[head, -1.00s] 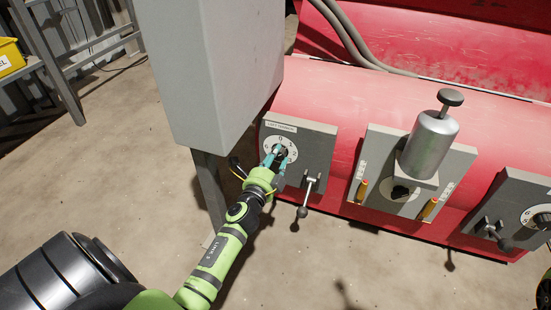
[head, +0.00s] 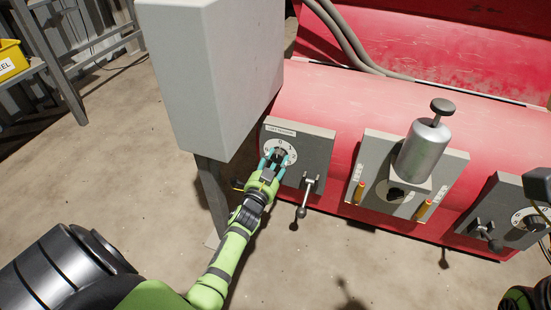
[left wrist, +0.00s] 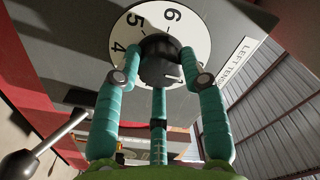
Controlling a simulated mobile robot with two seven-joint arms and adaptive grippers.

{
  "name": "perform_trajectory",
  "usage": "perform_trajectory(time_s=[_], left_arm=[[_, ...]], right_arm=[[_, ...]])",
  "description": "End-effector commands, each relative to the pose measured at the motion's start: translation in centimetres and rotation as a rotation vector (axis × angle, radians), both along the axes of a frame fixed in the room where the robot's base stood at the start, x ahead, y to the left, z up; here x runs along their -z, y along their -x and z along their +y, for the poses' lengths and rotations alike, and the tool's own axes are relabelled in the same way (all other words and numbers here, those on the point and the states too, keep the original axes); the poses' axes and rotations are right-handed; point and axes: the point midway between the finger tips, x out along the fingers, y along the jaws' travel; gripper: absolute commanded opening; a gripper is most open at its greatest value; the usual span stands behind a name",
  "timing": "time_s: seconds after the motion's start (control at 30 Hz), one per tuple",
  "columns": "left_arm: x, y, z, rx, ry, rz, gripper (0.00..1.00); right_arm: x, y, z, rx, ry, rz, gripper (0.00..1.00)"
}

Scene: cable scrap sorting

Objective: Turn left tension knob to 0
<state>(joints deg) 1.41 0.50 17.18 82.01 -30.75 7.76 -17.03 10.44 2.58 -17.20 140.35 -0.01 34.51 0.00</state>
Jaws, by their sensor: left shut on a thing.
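The left tension knob (left wrist: 160,58) is a black knob on a white numbered dial (left wrist: 203,35), with 4, 5 and 6 readable in the left wrist view. The dial sits on a grey panel (head: 318,152) at the left of the red machine. My left gripper (head: 278,156) is shut on the knob, with its teal fingers around it. In the left wrist view, the fingertips (left wrist: 162,78) press on the knob from its sides. The fingers partly hide the knob in the head view. My right gripper's fingers are not in view.
A lever with a ball end (head: 305,198) hangs just right of the knob. A grey box on a post (head: 205,80) stands close on the left. A centre panel (head: 375,155) carries a silver cylinder (head: 425,150) and orange-handled parts. Another dial (head: 535,222) is at far right.

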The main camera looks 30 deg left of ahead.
Motion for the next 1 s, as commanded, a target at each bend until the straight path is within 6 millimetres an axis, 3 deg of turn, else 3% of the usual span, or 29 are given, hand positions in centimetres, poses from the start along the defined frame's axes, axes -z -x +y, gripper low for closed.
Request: perform_trajectory(time_s=[0.03, 0.67, 0.7, 0.73, 1.0], left_arm=[[-0.03, 0.10, 0.75, -0.014, 0.014, 0.002, 0.09], [0.33, 0.21, 0.72, -0.014, 0.063, -0.005, 0.09], [0.34, 0.21, 0.73, -0.014, 0.063, -0.005, 0.53], [0.35, 0.22, 0.74, -0.014, 0.062, -0.005, 0.65], [0.25, 0.16, 0.41, -0.008, 0.061, -0.009, 0.65]], right_arm=[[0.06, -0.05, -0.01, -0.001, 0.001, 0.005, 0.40], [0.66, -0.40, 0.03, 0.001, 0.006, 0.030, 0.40], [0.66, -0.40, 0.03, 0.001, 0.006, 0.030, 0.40], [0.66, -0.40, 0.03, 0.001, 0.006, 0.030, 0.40], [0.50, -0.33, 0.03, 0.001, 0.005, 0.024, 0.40]])
